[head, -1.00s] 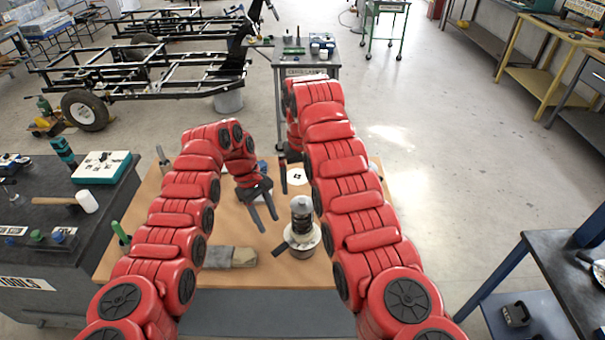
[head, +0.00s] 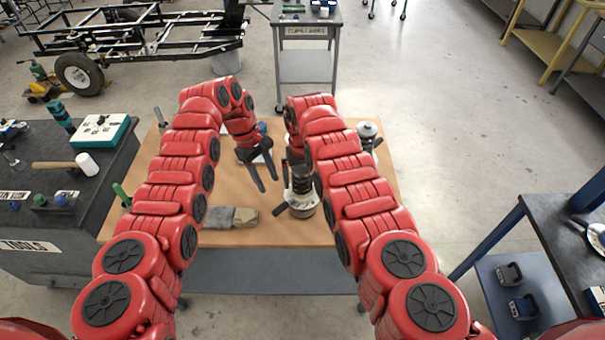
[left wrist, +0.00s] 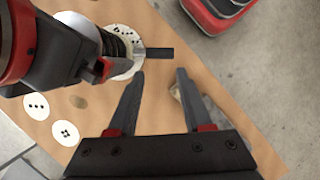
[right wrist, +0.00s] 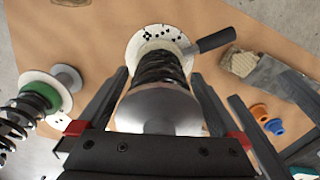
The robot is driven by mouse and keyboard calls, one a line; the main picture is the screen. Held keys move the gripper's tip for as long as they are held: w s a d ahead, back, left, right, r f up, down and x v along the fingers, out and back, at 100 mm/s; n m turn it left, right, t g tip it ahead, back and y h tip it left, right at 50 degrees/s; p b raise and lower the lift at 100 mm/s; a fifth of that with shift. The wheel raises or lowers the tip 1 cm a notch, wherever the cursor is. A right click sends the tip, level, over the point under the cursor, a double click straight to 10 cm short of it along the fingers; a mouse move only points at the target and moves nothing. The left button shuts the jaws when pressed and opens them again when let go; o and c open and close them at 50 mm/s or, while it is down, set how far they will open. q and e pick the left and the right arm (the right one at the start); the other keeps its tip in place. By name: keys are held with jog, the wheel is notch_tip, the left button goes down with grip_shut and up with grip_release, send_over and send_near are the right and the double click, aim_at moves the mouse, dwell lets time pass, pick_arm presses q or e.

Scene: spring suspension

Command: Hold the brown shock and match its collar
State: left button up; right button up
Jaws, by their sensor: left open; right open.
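A shock with a dark coil spring (head: 301,181) stands upright on a round pale base with a black handle (right wrist: 215,39). In the right wrist view its grey top cap (right wrist: 160,108) and a tan ring below the coil show; the spring looks dark, not clearly brown. My right gripper (right wrist: 160,75) is open, one finger on each side of this shock. My left gripper (head: 268,184) is open and empty to the left of it; in the left wrist view its fingers (left wrist: 160,74) point towards the handle. An orange collar (right wrist: 261,112) and a blue collar (right wrist: 275,127) lie on the table.
Another shock (right wrist: 22,112), with a green collar (right wrist: 52,88), stands beside my right gripper. A grey-and-tan bundle (head: 228,217) lies on the wooden table's front left. Dotted white discs (left wrist: 66,133) lie flat. A tool bench (head: 60,245) stands at left.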

jog(key=shift+c, duration=0.3)
grip_shut()
jog(key=c, duration=0.5)
grip_release()
jog(key=shift+c, duration=0.2)
jog(key=c, duration=0.8)
jog(key=shift+s, duration=0.1)
